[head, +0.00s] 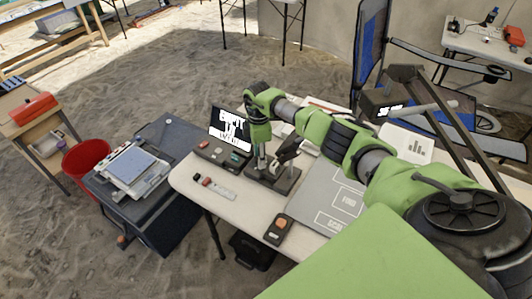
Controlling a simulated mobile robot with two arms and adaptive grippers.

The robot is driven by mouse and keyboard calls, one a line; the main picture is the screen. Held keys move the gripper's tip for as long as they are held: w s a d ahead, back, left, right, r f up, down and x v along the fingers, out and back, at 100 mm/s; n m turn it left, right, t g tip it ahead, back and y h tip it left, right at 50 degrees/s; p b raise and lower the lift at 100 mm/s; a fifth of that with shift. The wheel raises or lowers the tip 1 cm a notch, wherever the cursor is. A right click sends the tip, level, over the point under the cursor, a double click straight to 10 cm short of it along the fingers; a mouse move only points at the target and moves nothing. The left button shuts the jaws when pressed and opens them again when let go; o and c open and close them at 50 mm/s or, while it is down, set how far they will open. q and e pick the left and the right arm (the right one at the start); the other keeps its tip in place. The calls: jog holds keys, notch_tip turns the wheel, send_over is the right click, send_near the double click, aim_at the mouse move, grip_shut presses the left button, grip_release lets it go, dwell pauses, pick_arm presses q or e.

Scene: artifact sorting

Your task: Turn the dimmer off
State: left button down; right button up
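A small dark device with an orange top part and a pale lower part (280,229) lies at the front edge of the white table (240,205); it may be the dimmer, but I cannot read a label. A dark control box with a red knob and buttons (221,153) sits in front of a lit sign. My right arm reaches in from the right, over the table. My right gripper (261,160) points down beside a dark stand (280,180), apart from the orange-topped device. Its fingers are too small and overlapped to judge. My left gripper is out of view.
A lit sign (231,130) stands behind the control box. A grey marked mat (325,197) lies under my arm. A red bin (84,158) and a dark cart (170,140) stand left.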

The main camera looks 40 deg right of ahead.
jog(key=shift+a, duration=0.15)
grip_shut()
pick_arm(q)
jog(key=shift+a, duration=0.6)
